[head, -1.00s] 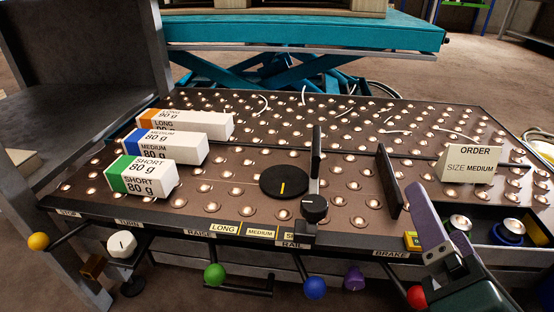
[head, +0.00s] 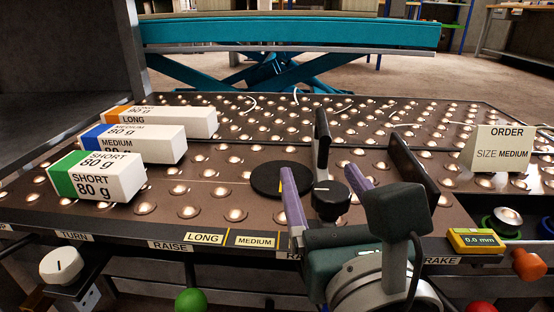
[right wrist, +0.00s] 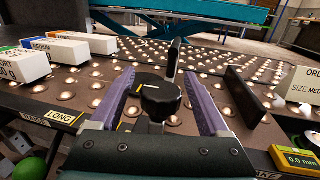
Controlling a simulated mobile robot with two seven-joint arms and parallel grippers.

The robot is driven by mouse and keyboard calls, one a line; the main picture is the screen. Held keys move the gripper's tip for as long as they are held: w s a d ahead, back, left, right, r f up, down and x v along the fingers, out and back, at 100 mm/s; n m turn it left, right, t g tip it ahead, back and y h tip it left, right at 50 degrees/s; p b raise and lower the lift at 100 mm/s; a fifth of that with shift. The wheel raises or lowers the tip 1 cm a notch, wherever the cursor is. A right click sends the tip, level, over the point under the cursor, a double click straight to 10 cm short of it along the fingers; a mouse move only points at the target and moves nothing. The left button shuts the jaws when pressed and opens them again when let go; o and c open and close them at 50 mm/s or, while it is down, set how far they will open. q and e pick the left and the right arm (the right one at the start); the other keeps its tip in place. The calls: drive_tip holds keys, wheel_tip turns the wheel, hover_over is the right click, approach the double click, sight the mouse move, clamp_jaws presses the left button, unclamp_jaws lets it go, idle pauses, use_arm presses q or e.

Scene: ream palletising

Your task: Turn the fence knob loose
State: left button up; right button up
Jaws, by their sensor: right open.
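The fence knob (head: 330,200) is a black round knob with a white mark, at the foot of the upright black fence plate (head: 321,140) near the table's front edge. My right gripper (head: 319,172) is open, with one purple finger to each side of the knob. In the right wrist view the knob (right wrist: 160,100) shows between the two spread fingers of the gripper (right wrist: 158,76), with gaps on both sides. I cannot tell whether either finger touches it. My left gripper is out of view.
A black disc (head: 281,179) with a yellow mark lies left of the knob. A second black plate (head: 413,177) stands to the right. Long, medium and short ream packs (head: 98,176) sit at left. A yellow 0.0 mm gauge (head: 475,240) and an order card (head: 499,148) are at right.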

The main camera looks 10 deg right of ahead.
drive_tip(key=shift+w, duration=0.4)
drive_tip(key=shift+c, duration=0.3)
clamp_jaws()
